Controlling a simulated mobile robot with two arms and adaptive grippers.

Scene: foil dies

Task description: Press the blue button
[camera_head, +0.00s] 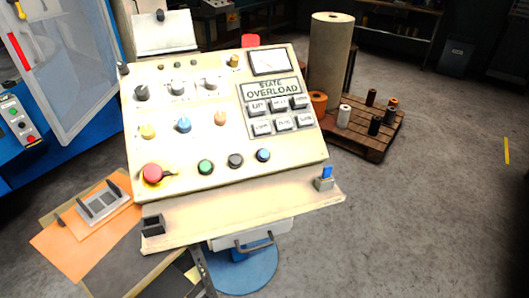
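The blue button (263,155) is a small round button at the right end of the lower row on a cream, sloping control panel (215,180). A dark grey button (235,160) and a green button (205,167) sit to its left. A larger red mushroom button (152,173) is at the panel's lower left. A separate blue knob (183,125) is higher up on the panel. Nothing covers the blue button. Neither of my grippers shows in the head view.
A ledge below the panel holds a black holder (153,225) and a small grey block with a blue top (324,180). A blue machine (85,140) stands left. A pallet (375,140) with rolls is behind right. Grey floor at right is clear.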

